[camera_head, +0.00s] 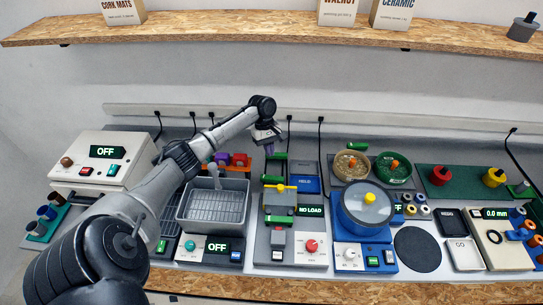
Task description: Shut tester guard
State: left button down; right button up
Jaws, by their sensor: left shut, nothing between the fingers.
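The tester (311,230) stands in the middle of the bench, with a grey base, a "NO LOAD" display and a red knob. A yellow piece and several green parts sit along its left side. I cannot tell clearly which part is its guard or how far open it stands. My left gripper (268,148) is above and behind the tester's back end, near an upper green part, pointing down. It is shut and empty, and looks apart from the tester. My right gripper is not in view.
A grey tank (213,211) stands left of the tester, partly beside my left arm. A blue round machine (364,225) with a clear lid stands close on its right. A blue panel (305,181) lies behind. Dark cables hang at the wall, under a wooden shelf (250,32).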

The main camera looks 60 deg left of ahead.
pick_arm(q)
jog(key=d+f, duration=0.7)
jog(key=shift+s+f+p, duration=0.2)
jog(key=shift+f+p, duration=0.15)
jog(key=shift+p, duration=0.05)
jog(key=p, duration=1.1)
send_over(275, 198)
jog(key=d, duration=0.2)
jog(key=shift+s+a+r, duration=0.15)
jog(key=shift+s+r, duration=0.1)
jog(key=shift+s, duration=0.05)
jog(key=shift+s+d+f, duration=0.3)
jog(key=shift+d, duration=0.15)
jog(key=shift+a, duration=0.1)
